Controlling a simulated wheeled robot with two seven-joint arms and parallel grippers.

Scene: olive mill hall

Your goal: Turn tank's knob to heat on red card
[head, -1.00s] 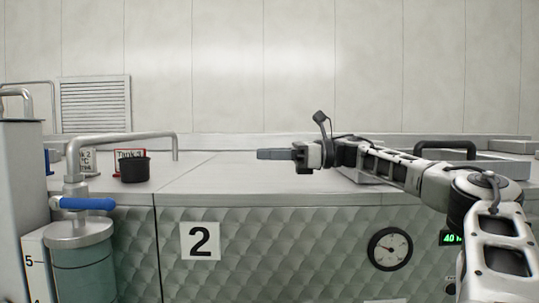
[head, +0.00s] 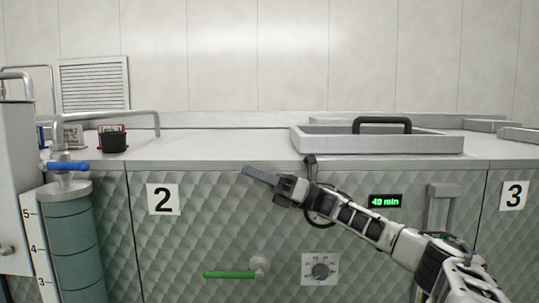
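Tank 2's quilted steel front carries a dark round knob (head: 320,271) on a square pale plate, low in the middle of the head view. Its scale marks are too small to read. A red-edged card (head: 104,128) stands on the tank top at the left, mostly hidden behind a black cup (head: 113,142); its text is not readable. My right gripper (head: 262,177) is in front of the tank, above and left of the knob and apart from it. Its fingers show edge-on as one bar, so the opening cannot be judged. My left gripper is not in view.
A green lever (head: 230,275) sits left of the knob. A lit "40 min" display (head: 385,201) is at the right. Label 2 (head: 163,199) marks the tank. A lid with a black handle (head: 382,123) lies on top. A grey-edged card (head: 73,136) stands at left.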

